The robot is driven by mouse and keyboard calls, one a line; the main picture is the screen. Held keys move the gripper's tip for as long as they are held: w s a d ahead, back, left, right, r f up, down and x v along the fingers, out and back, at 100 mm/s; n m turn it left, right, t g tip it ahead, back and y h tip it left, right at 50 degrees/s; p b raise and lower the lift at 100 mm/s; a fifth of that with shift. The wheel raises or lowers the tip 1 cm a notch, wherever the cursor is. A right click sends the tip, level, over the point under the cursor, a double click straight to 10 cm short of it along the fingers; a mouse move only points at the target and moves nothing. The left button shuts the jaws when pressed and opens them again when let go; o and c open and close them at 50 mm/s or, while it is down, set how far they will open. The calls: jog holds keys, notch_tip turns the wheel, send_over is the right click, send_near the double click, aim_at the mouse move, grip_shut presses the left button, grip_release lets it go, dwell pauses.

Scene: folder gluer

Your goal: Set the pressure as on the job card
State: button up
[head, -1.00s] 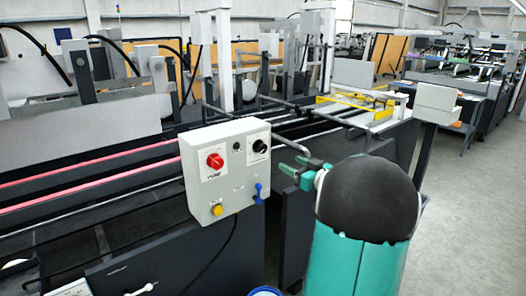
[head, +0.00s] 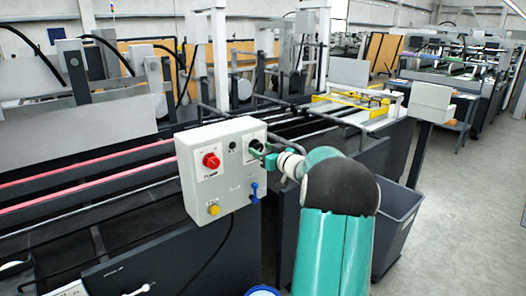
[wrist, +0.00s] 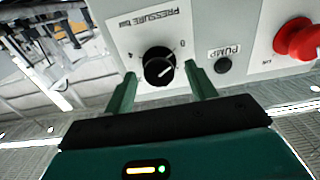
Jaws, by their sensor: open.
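The grey control box (head: 222,190) stands at the front of the machine. Its black pressure knob (wrist: 159,66) sits on a white plate marked PRESSURE, upside down in the wrist view, with a 0 at the upper right. The knob's white mark points up and right in that view. In the head view the knob (head: 256,147) is partly hidden by my gripper (head: 268,158). In the wrist view my gripper (wrist: 161,72) is open, with one green finger on each side of the knob; I cannot tell whether they touch it. No job card is readable.
A red knob (head: 211,161), a PUMP button (wrist: 222,65), a yellow button (head: 213,210) and a blue lever (head: 254,193) share the box. A grey bin (head: 398,225) stands on the floor behind my arm. Open floor lies at the right.

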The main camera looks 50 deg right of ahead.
jog(key=c, duration=1)
jog(key=shift+m, duration=0.4)
jog(key=m, duration=0.4)
jog(key=shift+m, duration=0.3)
jog(key=m, duration=0.4)
jog(key=shift+m, duration=0.3)
jog(key=m, duration=1.3)
jog(key=shift+m, duration=0.4)
